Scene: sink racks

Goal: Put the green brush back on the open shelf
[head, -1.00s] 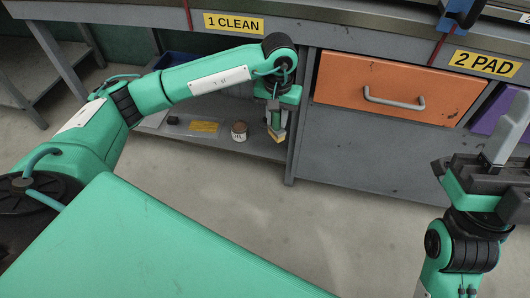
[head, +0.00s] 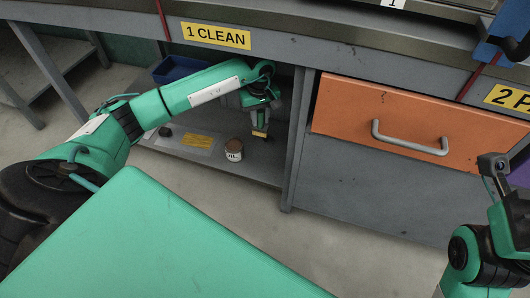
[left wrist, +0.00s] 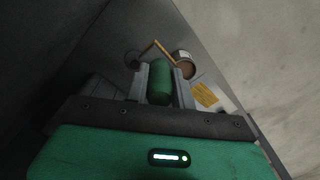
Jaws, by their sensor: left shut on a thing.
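The green brush shows in the left wrist view as a rounded green handle (left wrist: 159,82) between my left gripper's fingers. In the head view its pale yellowish end (head: 260,134) points down below the gripper. My left gripper (head: 258,118) is shut on the brush and is inside the opening under the 1 CLEAN label, above the open shelf (head: 262,172). The brush looks apart from the shelf board, though the exact gap is hard to judge.
A jar with a brown lid (head: 234,149) stands on the shelf just left of the brush. A yellow label (head: 197,140), a small dark object (head: 165,131) and a blue bin (head: 178,69) are farther left. A grey upright (head: 297,140) and an orange drawer (head: 400,120) bound the right.

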